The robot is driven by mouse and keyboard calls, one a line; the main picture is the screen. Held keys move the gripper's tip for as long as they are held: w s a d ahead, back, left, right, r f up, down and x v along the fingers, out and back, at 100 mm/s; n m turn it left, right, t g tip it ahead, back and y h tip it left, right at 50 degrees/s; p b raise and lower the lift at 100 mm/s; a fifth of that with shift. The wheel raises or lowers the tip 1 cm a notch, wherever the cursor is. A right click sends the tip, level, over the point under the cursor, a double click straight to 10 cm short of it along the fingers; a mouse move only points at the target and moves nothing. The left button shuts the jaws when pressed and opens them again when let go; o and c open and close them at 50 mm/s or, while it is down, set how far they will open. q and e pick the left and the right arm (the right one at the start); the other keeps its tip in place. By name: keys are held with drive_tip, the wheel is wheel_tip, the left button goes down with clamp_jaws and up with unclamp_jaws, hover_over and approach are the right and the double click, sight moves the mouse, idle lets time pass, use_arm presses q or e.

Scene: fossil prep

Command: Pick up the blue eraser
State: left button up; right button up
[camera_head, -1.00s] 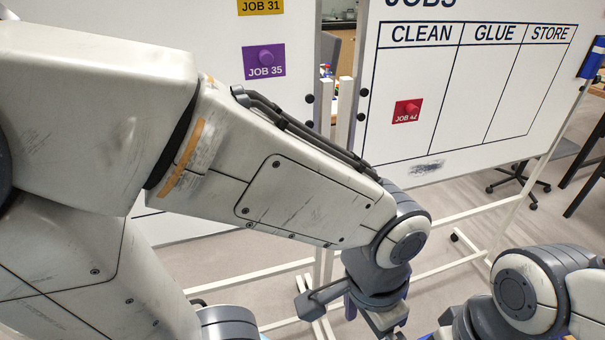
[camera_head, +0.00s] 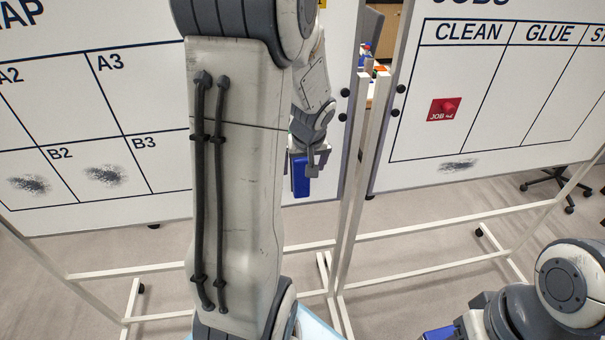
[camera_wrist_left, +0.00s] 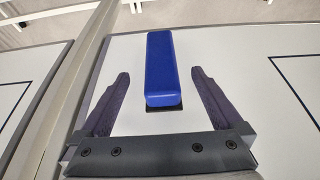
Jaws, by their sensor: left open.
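The blue eraser (camera_head: 300,177) is at the right side of the left whiteboard in the head view, partly covered by my left gripper (camera_head: 309,158). In the left wrist view the eraser (camera_wrist_left: 162,62) is a long blue block with a dark underside against the white board. My left gripper (camera_wrist_left: 160,74) is open there, with one dark finger on each side of the eraser and a visible gap on both sides. My right wrist shows at the lower right of the head view; its fingers cannot be made out.
The left whiteboard (camera_head: 75,75) has a map grid with dark smudges. The right whiteboard (camera_head: 405,60) carries a job table and a red JOB tag (camera_head: 444,109). White stand posts (camera_head: 362,180) rise between the boards. A blue item (camera_head: 440,332) shows at the bottom edge near my right wrist.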

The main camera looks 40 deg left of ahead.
sight(301, 179)
use_arm(q)
drive_tip(key=x, duration=0.3)
drive_tip(key=b+x, duration=0.1)
drive_tip(key=x, duration=0.2)
drive_tip(key=shift+s+f, duration=0.15)
drive_tip(key=shift+f, duration=0.15)
drive_tip(key=shift+a+f, duration=0.25)
drive_tip(key=shift+f, duration=0.25)
drive_tip(key=c, duration=1.5)
drive_tip(key=shift+r, duration=0.1)
